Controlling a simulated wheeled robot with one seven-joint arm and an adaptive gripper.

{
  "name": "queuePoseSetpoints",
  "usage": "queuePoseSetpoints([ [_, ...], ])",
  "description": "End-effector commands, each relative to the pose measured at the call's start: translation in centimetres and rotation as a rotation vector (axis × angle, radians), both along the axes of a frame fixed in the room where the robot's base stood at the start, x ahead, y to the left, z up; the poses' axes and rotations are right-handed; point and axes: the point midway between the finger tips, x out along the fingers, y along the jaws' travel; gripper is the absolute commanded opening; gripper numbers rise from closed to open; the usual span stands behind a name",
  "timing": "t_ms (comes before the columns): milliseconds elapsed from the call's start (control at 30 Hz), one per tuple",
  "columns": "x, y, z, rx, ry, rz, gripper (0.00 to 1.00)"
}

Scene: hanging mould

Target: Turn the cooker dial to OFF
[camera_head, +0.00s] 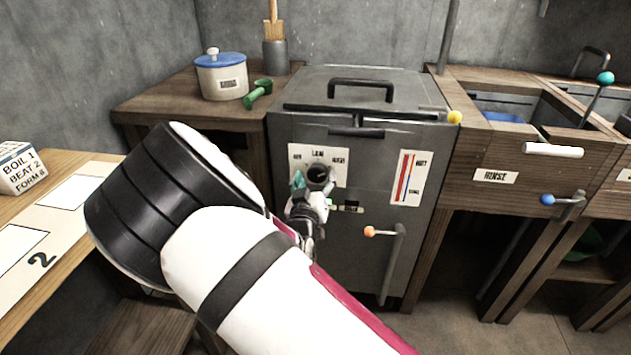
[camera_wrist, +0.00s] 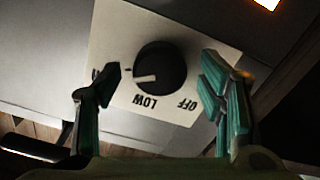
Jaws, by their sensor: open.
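The cooker (camera_head: 330,270) is a grey metal box with a black round dial (camera_head: 318,174) on a white label plate (camera_head: 339,158) on its front. In the wrist view the dial (camera_wrist: 160,68) carries a white mark pointing left, toward the label partly hidden by my left finger. LOW is printed below it and OFF at lower right. The head view shows HIGH at the plate's right. My gripper (camera_wrist: 160,78) is open, with one teal finger on each side of the dial; a gap shows on both sides. In the head view my gripper (camera_head: 312,192) partly covers the dial's surroundings.
A red-and-blue gauge (camera_head: 409,178) and an orange-knobbed lever (camera_head: 385,235) are right of the dial. The cooker's lid has a black handle (camera_head: 361,84). A blue-lidded pot (camera_head: 221,78) and green scoop (camera_head: 258,93) stand on the left counter. The RINSE sink (camera_head: 495,176) is at right.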

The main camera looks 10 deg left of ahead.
Motion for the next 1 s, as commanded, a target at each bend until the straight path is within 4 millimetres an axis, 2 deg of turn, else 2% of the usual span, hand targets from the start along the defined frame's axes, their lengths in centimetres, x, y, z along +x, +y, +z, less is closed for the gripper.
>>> queuePoseSetpoints([
  [67,-0.01,-0.01,0.00,0.000,0.000,0.000,0.63],
  [100,-0.02,-0.01,-0.01,0.000,0.000,0.000,0.58],
  [300,-0.03,-0.02,-0.02,0.000,0.000,0.000,0.15],
  [667,-0.04,-0.02,0.01,-0.036,0.001,0.000,0.15],
  [1000,-0.06,-0.05,0.08,-0.254,0.009,0.000,0.15],
])
